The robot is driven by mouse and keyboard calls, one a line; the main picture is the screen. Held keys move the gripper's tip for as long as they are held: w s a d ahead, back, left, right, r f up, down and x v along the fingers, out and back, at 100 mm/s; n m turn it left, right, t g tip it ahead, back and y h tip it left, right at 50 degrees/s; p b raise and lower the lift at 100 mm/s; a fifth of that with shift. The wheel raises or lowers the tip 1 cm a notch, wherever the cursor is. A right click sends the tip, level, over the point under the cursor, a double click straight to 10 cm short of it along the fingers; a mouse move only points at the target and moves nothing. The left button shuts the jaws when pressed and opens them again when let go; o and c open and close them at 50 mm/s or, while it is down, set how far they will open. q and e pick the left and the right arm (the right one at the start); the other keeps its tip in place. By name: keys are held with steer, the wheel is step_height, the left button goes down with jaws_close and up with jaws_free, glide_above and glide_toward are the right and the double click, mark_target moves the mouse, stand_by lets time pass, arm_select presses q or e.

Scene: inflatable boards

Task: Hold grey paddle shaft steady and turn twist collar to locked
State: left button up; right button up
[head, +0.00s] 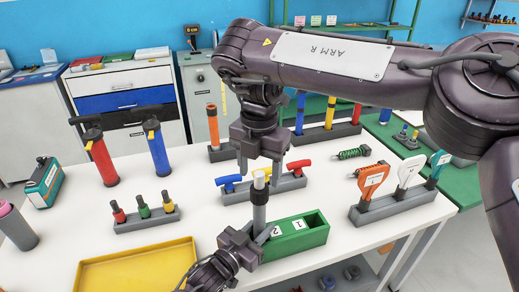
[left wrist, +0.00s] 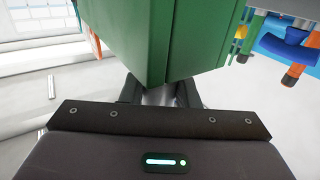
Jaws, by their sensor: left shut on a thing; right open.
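The grey paddle shaft (head: 260,217) stands upright at the green box marked 1 and 2 (head: 300,238). A pale collar-like piece (head: 259,181) is at its top; I cannot read a lock mark on it. My left gripper (head: 258,236) is shut on the shaft low down, beside the box. In the left wrist view its fingers (left wrist: 158,92) close on a grey piece below the green box (left wrist: 150,40). My right gripper (head: 260,172) is open, pointing down, with its fingers either side of the shaft's top. I cannot tell whether they touch it.
A grey rack with blue and red handles (head: 285,187) stands close behind the shaft. A yellow tray (head: 137,270) lies at the front left. A paddle rack (head: 405,207) stands right, and red and blue pumps (head: 158,150) stand left.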

step_height(320, 180, up, 6)
steer(key=shift+r, duration=0.25)
arm_select(q)
steer(key=o, duration=1.1)
steer(key=shift+s+a, duration=0.1)
